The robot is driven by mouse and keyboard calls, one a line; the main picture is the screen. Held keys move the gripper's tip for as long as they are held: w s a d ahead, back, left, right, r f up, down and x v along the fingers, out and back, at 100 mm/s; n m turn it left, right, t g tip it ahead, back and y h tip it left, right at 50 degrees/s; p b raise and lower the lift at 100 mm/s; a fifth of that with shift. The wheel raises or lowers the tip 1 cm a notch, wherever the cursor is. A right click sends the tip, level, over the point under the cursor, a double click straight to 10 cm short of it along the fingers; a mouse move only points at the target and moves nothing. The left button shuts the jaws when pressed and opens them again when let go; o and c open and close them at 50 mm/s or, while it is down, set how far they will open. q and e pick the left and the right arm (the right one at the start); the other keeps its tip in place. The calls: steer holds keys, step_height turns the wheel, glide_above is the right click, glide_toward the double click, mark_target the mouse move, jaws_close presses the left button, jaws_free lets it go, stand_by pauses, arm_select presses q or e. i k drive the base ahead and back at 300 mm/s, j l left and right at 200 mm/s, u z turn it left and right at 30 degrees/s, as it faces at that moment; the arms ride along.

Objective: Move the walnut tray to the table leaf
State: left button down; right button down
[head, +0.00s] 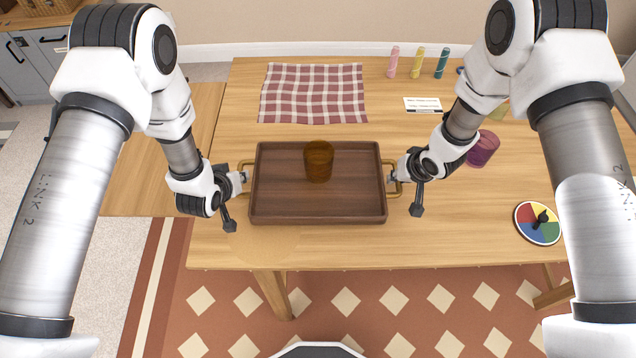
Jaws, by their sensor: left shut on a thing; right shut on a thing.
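The walnut tray (285,207) is a dark brown rectangle with brass handles at its left and right ends. It is over the front middle of the wooden table; I cannot tell whether it touches the top. An amber glass (318,162) stands upright in it, toward the back. My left gripper (243,178) is shut on the left handle. My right gripper (393,179) is shut on the right handle. The table leaf (150,178) is the lower wooden surface at the left of the table.
A checked cloth (313,92) lies behind the tray. Pink (393,62), yellow (417,62) and teal (441,62) cylinders stand at the back. A white card (422,104), a purple cup (483,149) and a coloured spinner disc (538,223) are at right. The leaf's visible surface is clear.

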mark_target(144, 154)
steer(key=i+j+u, duration=0.15)
steer(key=j, duration=0.3)
steer(key=i+j+u, duration=0.1)
steer(key=j, duration=0.35)
steer(key=i+j+u, duration=0.15)
steer(key=j, duration=0.25)
steer(key=i+j+u, duration=0.1)
steer(key=i+j, duration=0.2)
steer(key=j, duration=0.1)
